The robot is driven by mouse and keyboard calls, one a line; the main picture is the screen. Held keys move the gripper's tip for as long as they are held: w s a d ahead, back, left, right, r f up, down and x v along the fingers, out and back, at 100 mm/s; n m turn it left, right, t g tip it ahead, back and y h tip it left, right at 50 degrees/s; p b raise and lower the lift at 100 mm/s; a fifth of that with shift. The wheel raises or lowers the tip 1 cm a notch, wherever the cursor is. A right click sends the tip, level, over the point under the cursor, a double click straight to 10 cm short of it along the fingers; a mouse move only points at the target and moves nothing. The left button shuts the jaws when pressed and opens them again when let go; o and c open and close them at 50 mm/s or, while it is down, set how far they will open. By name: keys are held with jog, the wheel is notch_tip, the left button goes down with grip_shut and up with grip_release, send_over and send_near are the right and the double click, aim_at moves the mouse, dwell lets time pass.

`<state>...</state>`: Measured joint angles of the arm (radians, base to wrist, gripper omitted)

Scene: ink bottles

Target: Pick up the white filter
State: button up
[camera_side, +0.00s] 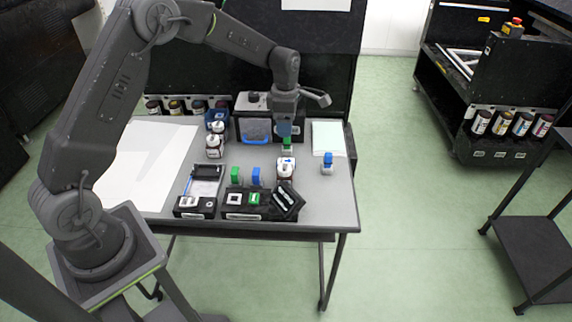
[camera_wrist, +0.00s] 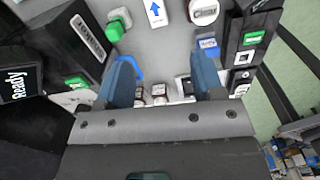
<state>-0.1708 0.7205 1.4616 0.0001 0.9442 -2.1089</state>
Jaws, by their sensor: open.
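In the side view, a white square piece (camera_side: 235,198), which looks like the white filter, sits in a black holder (camera_side: 245,215) at the table's front edge. A green piece (camera_side: 254,198) lies beside it. In the wrist view, a white square piece (camera_wrist: 244,57) lies in a black holder at the right, beside a green one (camera_wrist: 253,38). My gripper (camera_side: 285,129) is above the back right of the table, well behind the holder and apart from it. The wrist view shows my gripper (camera_wrist: 163,75) open, with nothing held between its blue fingers.
A bottle with an arrow on its cap (camera_side: 286,168) stands right of centre. Green (camera_side: 235,175) and blue (camera_side: 256,176) blocks stand behind the holder. A tilted black holder (camera_side: 287,200) is to its right. White-capped bottles (camera_side: 214,145) stand at the back left. White paper (camera_side: 145,165) covers the left side.

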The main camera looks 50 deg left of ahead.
send_over(286, 161)
jog(key=shift+n, duration=0.4)
notch_tip(286, 161, down, 9)
jog(key=shift+d+f, duration=0.1)
jog(key=shift+f, duration=3.05)
jog(key=c, duration=1)
jog(key=shift+r, duration=0.1)
